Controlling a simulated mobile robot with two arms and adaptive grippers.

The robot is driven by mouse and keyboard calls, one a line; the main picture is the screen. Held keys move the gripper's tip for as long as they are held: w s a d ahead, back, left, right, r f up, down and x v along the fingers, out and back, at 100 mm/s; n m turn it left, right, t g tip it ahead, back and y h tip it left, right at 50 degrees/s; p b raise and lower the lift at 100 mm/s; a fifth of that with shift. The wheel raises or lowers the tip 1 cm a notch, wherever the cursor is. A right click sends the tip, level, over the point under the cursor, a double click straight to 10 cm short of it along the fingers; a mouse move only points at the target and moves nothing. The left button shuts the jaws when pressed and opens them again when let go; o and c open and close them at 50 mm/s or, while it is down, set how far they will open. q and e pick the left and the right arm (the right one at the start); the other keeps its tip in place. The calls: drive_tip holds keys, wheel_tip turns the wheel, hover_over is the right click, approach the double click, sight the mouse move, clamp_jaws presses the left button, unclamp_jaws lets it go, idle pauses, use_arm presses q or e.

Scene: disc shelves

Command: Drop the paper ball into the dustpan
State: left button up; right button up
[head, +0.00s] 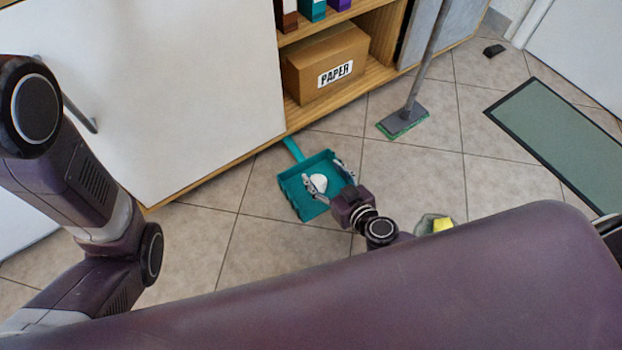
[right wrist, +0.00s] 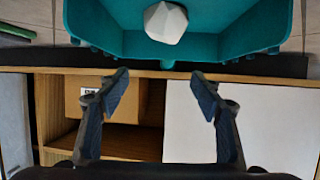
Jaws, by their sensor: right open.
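The teal dustpan (head: 293,193) lies on the tiled floor in front of the cabinet, its handle pointing toward the cabinet. It also shows at the top of the right wrist view (right wrist: 225,45). The white, faceted paper ball (head: 319,183) shows within the dustpan's outline in the head view. In the right wrist view the paper ball (right wrist: 166,22) appears inside the pan, apart from my fingers. My right gripper (head: 325,175) is open over the dustpan, with nothing between its fingertips (right wrist: 160,77). My left arm shows at the left, but its gripper is out of view.
A cardboard box marked PAPER (head: 325,62) sits in the open shelf of the cabinet (head: 170,80). A mop (head: 404,121) stands behind the dustpan to the right. A green mat (head: 570,135) lies at the far right. A yellow item (head: 442,225) is near my right arm.

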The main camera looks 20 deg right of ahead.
drive_tip(key=v, duration=0.7)
idle(0.3)
